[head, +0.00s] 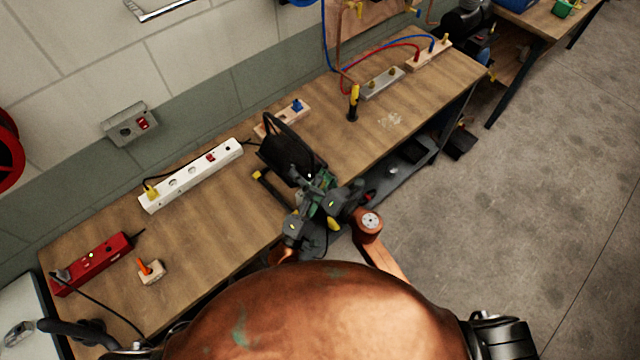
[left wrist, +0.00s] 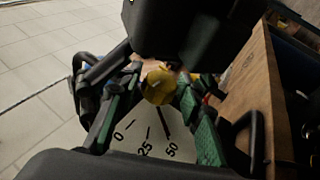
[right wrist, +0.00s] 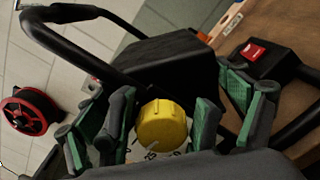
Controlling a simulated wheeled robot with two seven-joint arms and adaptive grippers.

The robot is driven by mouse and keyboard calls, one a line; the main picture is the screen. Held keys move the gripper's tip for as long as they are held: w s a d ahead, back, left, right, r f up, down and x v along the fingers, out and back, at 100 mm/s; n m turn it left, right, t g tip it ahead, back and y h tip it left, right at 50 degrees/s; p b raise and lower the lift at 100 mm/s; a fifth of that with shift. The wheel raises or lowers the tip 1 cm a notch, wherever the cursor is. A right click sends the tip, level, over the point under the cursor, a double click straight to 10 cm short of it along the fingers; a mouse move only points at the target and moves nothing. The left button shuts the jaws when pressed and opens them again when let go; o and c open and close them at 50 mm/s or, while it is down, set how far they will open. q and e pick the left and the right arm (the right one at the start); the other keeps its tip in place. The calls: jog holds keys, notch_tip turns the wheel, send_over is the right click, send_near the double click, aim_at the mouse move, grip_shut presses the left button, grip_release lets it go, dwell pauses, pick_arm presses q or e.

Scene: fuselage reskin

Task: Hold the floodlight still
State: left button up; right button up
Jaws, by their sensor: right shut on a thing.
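The black floodlight (head: 285,160) with its bar handle stands at the front edge of the workbench. It also shows in the right wrist view (right wrist: 165,62), with a yellow knob (right wrist: 162,125) low on it. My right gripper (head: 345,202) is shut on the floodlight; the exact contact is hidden. My left gripper (head: 305,218) is close beside it. In the left wrist view its green-padded fingers (left wrist: 158,115) stand apart, with a yellow knob (left wrist: 158,86) and a dial marked 0, 25, 50 (left wrist: 150,140) between them. No finger clearly touches that knob.
The workbench (head: 215,215) carries a white power strip (head: 190,175), a red power strip (head: 90,262), a small block with an orange peg (head: 150,270) and a yellow-black tool (head: 353,102). A black and yellow bar (head: 270,187) lies by the floodlight. Open floor (head: 540,200) is at right.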

pick_arm(q)
jog(key=shift+w+d+r, duration=0.1)
jog(key=shift+w+r, duration=0.05)
jog(key=shift+w, duration=0.1)
jog(key=shift+c, duration=0.4)
jog(key=c, duration=0.8)
jog(key=shift+c, duration=0.2)
jog(key=shift+m+g+y, duration=0.3)
jog(key=shift+g+y, duration=0.1)
jog(key=shift+g, duration=0.1)
jog(key=o, duration=0.9)
